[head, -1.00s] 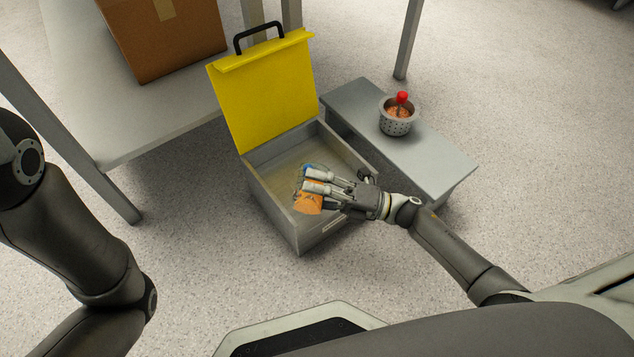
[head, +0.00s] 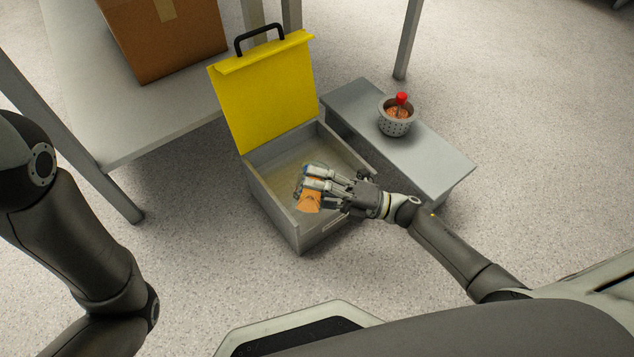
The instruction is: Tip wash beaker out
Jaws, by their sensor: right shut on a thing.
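My right gripper (head: 316,186) is shut on the wash beaker (head: 309,201), a clear vessel with orange on it or in it. The fingers hide much of the beaker, and it looks tilted. Gripper and beaker are over the front part of an open grey box (head: 271,213) with a raised yellow lid (head: 265,95). The floor of the box looks pale and yellowish. Of my left arm only links show at the left edge; its gripper is out of view.
A low grey bench (head: 440,160) stands right of the box. On it is a perforated metal cup (head: 396,127) with orange contents and a red-topped item (head: 401,98). A grey table (head: 150,133) with a cardboard box (head: 165,38) stands at the back left. The floor in front is clear.

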